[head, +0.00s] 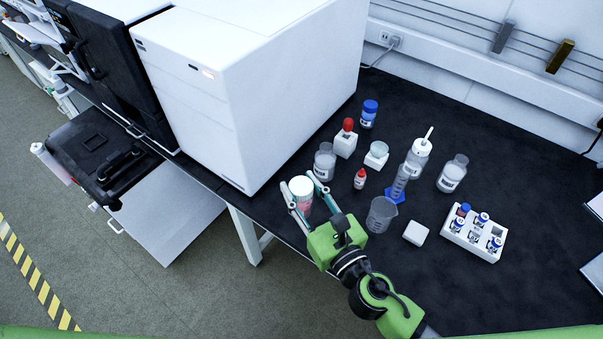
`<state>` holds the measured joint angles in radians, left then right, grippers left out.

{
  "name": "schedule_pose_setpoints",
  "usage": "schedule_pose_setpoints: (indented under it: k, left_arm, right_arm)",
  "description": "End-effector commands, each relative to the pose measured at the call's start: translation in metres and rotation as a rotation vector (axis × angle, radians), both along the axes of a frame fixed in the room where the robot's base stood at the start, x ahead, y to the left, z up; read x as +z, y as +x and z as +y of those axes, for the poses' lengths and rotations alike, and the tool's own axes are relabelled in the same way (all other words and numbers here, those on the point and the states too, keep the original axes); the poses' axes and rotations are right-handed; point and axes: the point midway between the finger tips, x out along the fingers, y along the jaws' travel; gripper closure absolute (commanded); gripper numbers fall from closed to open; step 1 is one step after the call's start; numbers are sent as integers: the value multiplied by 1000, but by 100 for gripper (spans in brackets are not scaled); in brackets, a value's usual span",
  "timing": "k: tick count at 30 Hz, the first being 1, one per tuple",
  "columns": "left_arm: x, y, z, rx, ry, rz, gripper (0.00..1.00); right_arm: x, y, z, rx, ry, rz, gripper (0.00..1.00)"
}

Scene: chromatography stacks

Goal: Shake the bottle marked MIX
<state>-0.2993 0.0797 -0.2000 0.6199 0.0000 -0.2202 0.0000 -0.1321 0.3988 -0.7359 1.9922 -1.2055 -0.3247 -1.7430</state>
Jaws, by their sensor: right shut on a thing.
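My right gripper (307,196) is shut on a small bottle (303,203) with a pale whitish-green cap and a pinkish body. The bottle is between the two fingers, near the front left edge of the black bench. It looks about upright. I cannot read its marking, and I cannot tell whether its base touches the bench. My left gripper is not in view.
A white instrument (235,95) stands close behind on the left. To the right are a clear bottle (324,164), a red-capped dropper bottle (360,180), a beaker (381,214), a graduated cylinder (399,182) and a white vial rack (486,245). The bench's front right is clear.

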Motion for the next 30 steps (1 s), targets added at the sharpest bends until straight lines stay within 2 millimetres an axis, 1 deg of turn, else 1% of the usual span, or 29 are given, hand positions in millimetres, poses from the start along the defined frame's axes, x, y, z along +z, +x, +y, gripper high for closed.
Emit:
schedule_pose_setpoints:
  k: [1,2,6,7,8,9,10,12,14,15,16,18,19,21,22,23,24,26,28,30]
  left_arm:
    - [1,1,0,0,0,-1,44]
    - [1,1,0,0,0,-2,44]
    - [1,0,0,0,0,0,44]
    - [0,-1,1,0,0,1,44]
    - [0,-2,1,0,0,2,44]
    - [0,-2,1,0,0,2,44]
    - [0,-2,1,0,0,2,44]
    - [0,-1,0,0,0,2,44]
    - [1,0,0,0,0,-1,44]
    - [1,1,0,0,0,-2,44]
    - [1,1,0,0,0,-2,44]
    - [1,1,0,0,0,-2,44]
    - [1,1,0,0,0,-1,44]
    - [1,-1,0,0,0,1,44]
    - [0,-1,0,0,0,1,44]
    - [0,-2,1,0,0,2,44]
    - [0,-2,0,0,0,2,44]
    - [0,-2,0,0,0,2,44]
    - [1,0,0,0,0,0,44]
    - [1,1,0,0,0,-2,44]
  right_arm:
    - [3,1,0,0,3,-8,100]
    - [13,2,0,3,5,-16,100]
    - [74,2,0,9,5,-24,100]
    - [78,1,1,8,4,-18,100]
    - [76,1,0,4,1,-11,100]
    - [60,1,0,-1,0,1,100]
    - [38,-1,0,-3,-3,12,100]
    - [10,0,0,-5,0,8,100]
    - [2,0,0,-2,3,-1,100]
    - [2,1,0,0,3,-5,100]
    - [9,2,0,2,4,-12,100]
    - [36,1,1,10,2,-19,100]
    - [54,2,1,10,5,-27,100]
    - [77,1,1,7,5,-20,100]
    - [77,1,0,5,1,-13,100]
    - [70,1,0,2,1,-4,100]
    - [46,0,0,-4,-1,8,100]
    - [14,-1,0,-5,-1,14,100]
    - [3,1,0,-4,3,-1,100]
    - [2,1,0,1,2,-7,100]
